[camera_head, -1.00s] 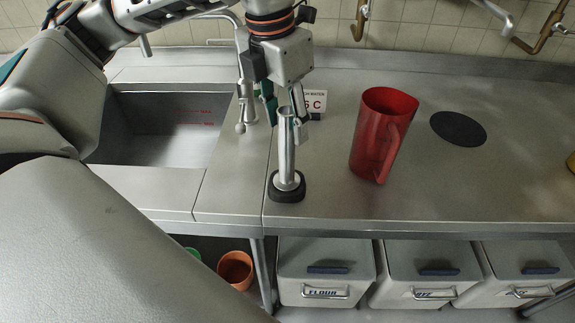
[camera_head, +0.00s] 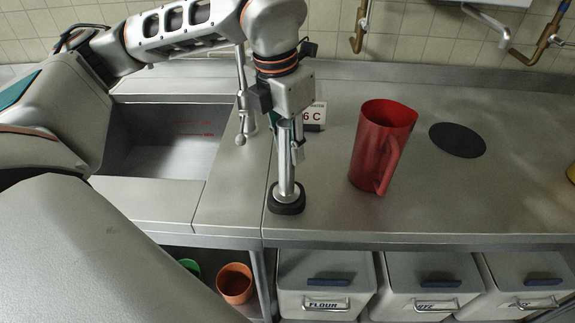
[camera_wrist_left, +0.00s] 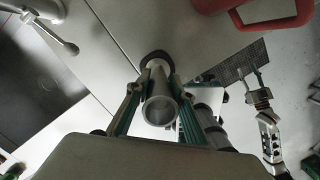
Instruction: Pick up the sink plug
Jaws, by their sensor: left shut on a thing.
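The sink plug is a bright metal tube (camera_head: 286,172) with a thick black foot (camera_head: 286,200). It stands upright on the steel worktop near the front edge, right of the sink. My left gripper (camera_head: 287,132) points down from above and is shut on the upper part of the tube. In the left wrist view the tube's open top (camera_wrist_left: 160,108) sits between the green-padded fingers (camera_wrist_left: 157,97), with the dark foot beyond. What looks like my right gripper (camera_wrist_left: 257,88) is small at the right of that view; its jaws are unclear.
A red jug (camera_head: 376,150) stands right of the plug, with a black disc (camera_head: 457,140) farther right. A small sign (camera_head: 314,115) and a metal tap (camera_head: 242,105) are behind. The sink (camera_head: 165,145) is left. Lidded bins (camera_head: 325,280) and an orange pot (camera_head: 235,283) are below.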

